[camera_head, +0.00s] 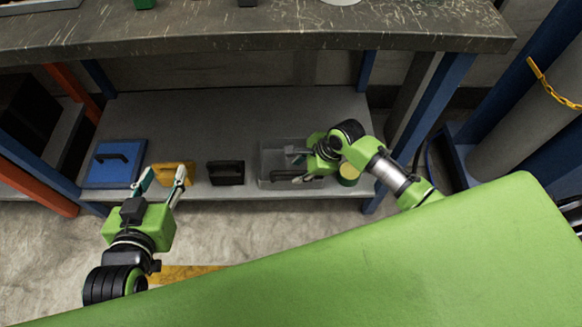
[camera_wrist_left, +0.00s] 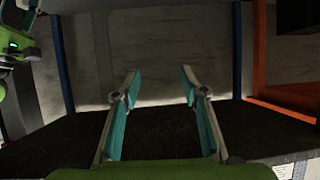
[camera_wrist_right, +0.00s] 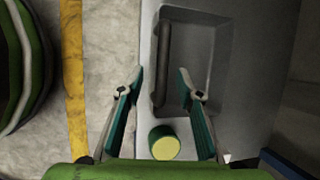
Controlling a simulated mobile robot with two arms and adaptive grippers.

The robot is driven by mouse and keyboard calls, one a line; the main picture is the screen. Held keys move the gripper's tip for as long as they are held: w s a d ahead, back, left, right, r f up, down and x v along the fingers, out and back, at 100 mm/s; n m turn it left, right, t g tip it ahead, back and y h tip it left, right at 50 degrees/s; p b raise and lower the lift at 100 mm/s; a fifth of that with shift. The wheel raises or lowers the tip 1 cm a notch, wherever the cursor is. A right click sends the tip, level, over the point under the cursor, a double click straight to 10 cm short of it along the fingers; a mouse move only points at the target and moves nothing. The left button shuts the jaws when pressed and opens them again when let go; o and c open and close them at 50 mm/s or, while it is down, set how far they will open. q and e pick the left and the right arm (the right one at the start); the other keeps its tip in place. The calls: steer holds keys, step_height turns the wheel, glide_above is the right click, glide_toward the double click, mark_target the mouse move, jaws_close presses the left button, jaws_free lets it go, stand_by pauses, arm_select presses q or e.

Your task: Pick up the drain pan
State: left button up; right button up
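The drain pan appears to be the grey rectangular tray (camera_head: 272,160) on the lower shelf, with a dark bar-shaped handle along its near side. In the right wrist view the pan (camera_wrist_right: 208,60) shows from above, and its handle (camera_wrist_right: 163,50) lies in line with the gap between my right fingertips. My right gripper (camera_wrist_right: 160,72) is open over the handle; contact cannot be told. It also shows in the head view (camera_head: 294,166), partly covering the pan. My left gripper (camera_head: 161,180) is open and empty, in front of the shelf, with its open fingers also in the left wrist view (camera_wrist_left: 160,85).
On the shelf (camera_head: 225,115) stand a blue box (camera_head: 113,172) with a dark handle, a yellow item (camera_head: 172,174), a black item (camera_head: 226,173) and a green can with a yellow top (camera_head: 348,173), close to my right gripper. The worktop (camera_head: 250,30) overhangs the shelf.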

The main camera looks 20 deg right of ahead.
mark_target(295, 173)
steer(key=shift+b+x, duration=0.8)
steer(key=shift+x, duration=0.4)
steer(key=shift+b+x, duration=0.7)
steer(key=shift+x, duration=0.45)
steer(key=shift+w+a, duration=0.1)
steer(key=shift+w, duration=0.1)
arm_select(q)
step_height(295, 173, up, 16)
steer(key=w+d+t+h, duration=0.2)
steer(key=t, duration=0.6)
steer(key=shift+d+r+h, duration=0.2)
steer(key=shift+d+h, duration=0.15)
steer(key=shift+h, duration=0.05)
steer(key=shift+w+f, duration=0.1)
steer(key=shift+f, duration=0.3)
steer(key=shift+a+f, duration=0.1)
steer(key=shift+f, duration=0.2)
steer(key=shift+w+a+f+g+y+p, duration=0.1)
steer(key=shift+w+f+g+y+p, duration=0.15)
steer(key=shift+f+g, duration=0.4)
steer(key=shift+w+f+g+y+p, duration=0.1)
steer(key=shift+f+g+y+p, duration=0.2)
steer(key=shift+f, duration=0.65)
arm_select(e)
steer(key=shift+f, duration=0.25)
jaws_close()
